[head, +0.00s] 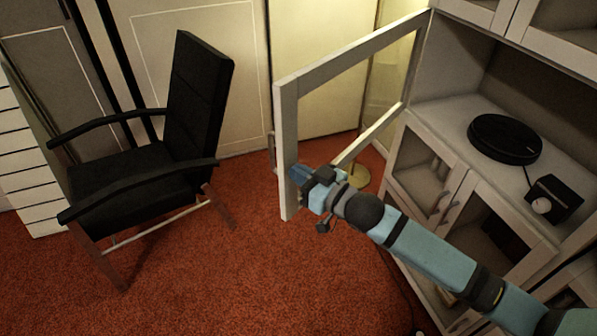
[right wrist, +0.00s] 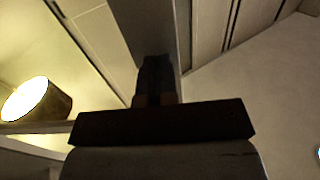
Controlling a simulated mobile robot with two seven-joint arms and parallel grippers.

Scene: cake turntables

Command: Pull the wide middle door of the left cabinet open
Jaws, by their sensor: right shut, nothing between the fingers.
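The wide middle door (head: 286,150) is a pale frame with a glass pane, hinged on the left cabinet (head: 425,105). It stands swung well out from the cabinet, and its open compartment shows. A small handle (head: 272,146) shows at the door's free edge. My right gripper (head: 298,174) is shut and empty at the lower part of the free edge, on the side facing the cabinet. In the right wrist view the closed fingers (right wrist: 155,78) lie against or very near the door frame (right wrist: 150,25); contact is unclear. My left gripper is out of view.
A black armchair (head: 195,110) stands left of the door, with red carpet (head: 200,275) between. A black disc (head: 505,139) and a small black box (head: 553,200) sit on the compartment shelf. Lower glass doors (head: 425,170) are shut. A lamp (right wrist: 35,100) shows in the wrist view.

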